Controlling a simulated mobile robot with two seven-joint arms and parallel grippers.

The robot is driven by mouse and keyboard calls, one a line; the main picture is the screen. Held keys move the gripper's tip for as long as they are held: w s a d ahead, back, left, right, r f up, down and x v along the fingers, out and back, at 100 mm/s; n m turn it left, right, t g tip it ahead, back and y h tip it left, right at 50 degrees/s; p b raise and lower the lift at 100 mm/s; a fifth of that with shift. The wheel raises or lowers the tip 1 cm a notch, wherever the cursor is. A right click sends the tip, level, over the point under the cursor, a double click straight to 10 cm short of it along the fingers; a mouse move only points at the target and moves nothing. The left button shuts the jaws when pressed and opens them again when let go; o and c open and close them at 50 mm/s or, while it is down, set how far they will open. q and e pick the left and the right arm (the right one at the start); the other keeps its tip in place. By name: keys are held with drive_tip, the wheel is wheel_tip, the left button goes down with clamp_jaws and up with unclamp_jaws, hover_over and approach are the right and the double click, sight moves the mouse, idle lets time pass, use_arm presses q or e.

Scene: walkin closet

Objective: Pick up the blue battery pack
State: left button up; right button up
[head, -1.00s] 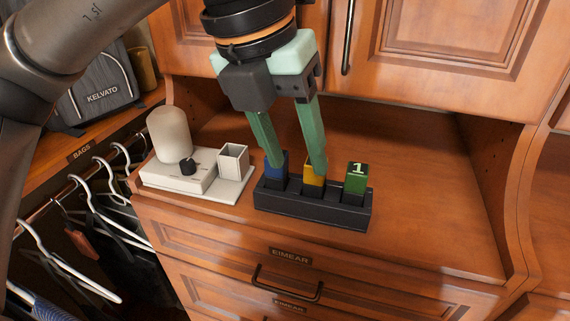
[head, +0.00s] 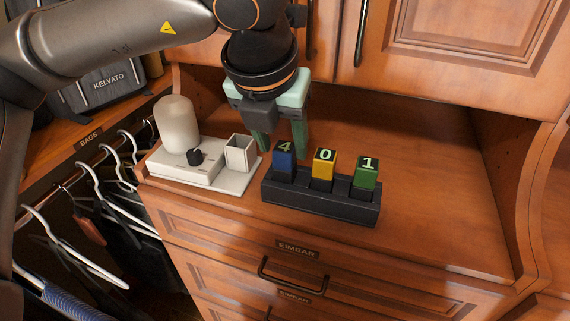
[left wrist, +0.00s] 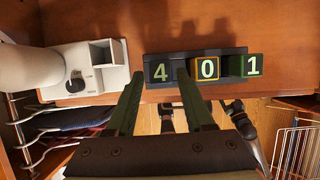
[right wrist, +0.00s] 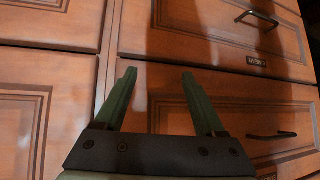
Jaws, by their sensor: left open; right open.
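The blue battery pack (head: 284,164), marked 4, stands upright in the left slot of a black holder (head: 320,203). It also shows in the left wrist view (left wrist: 161,72). A yellow pack marked 0 (head: 323,166) and a green pack marked 1 (head: 366,171) stand in the other slots. My left gripper (head: 283,150) is open and empty, just behind the blue pack in the head view. In the left wrist view its fingers point toward the holder, with the right finger near the blue and yellow packs. My right gripper (right wrist: 158,78) is open and empty, facing drawer fronts.
Left of the holder is a white device (head: 190,170) with a black knob, a rounded white cylinder (head: 176,124) and an open square socket (head: 240,153). The cabinet top is clear to the right. Hangers (head: 95,185) hang at the left.

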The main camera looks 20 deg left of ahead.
sight(284, 148)
use_arm(q)
drive_tip(key=shift+x, duration=1.6)
drive_tip(key=shift+c, duration=0.2)
clamp_jaws()
